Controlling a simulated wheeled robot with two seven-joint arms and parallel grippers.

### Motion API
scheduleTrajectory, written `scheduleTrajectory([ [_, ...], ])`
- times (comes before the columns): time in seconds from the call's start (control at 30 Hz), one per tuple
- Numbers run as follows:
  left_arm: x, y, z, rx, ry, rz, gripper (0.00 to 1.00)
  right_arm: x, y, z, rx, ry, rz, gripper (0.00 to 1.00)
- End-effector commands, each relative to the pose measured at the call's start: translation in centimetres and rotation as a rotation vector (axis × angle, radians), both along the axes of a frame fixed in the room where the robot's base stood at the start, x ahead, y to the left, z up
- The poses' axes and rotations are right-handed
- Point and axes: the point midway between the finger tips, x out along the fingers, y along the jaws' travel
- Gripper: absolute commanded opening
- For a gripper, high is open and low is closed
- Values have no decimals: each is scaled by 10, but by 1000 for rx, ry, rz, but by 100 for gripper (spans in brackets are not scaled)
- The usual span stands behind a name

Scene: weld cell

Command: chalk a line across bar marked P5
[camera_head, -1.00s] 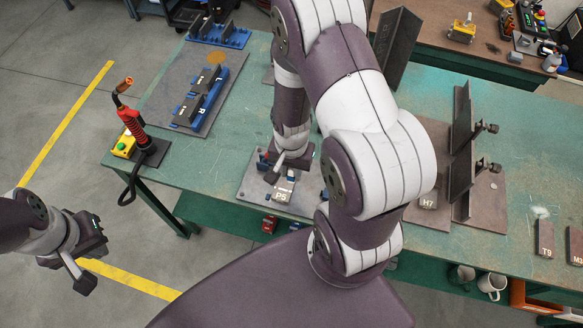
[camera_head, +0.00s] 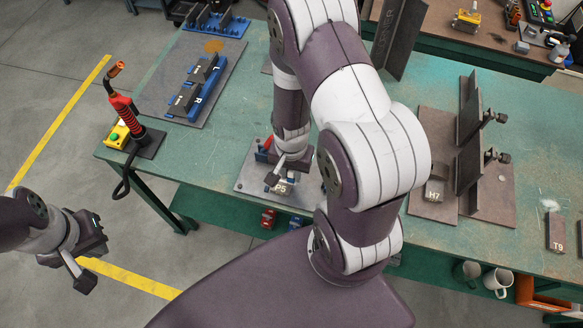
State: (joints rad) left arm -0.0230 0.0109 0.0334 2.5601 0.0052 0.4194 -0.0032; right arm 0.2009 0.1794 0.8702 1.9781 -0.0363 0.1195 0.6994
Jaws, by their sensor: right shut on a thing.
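The bar marked P5 (camera_head: 281,189) sits on a grey plate (camera_head: 250,183) near the table's front edge, in front of a blue and red fixture partly hidden by my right arm. My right gripper (camera_head: 277,179) is low over this plate, right at the bar's back left. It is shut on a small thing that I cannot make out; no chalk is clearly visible. Whether it touches the bar is unclear. No line on the bar can be made out. My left gripper (camera_head: 88,262) is open and empty, off the table at the left.
A red torch (camera_head: 122,103) on a stand is at the table's left edge. A blue fixture with L and R blocks (camera_head: 197,85) is behind. At right stand an upright plate (camera_head: 468,135) with clamps, bar H7 (camera_head: 434,193) and bar T9 (camera_head: 556,232). Mugs (camera_head: 497,281) are below.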

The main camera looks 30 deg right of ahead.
Motion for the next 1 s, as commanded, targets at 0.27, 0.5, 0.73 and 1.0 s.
scheduleTrajectory([
  [0.27,0,0,1,0,0,0,0,0,0,0,0,0,0,0],
  [0.5,0,0,0,0,0,0,0,0,0,0,0,0,0,0],
  [0.73,0,0,-2,0,0,0,0,0,0,-2,0,0,0,0],
  [1.0,0,0,-4,0,0,0,0,0,0,-6,0,0,0,0],
])
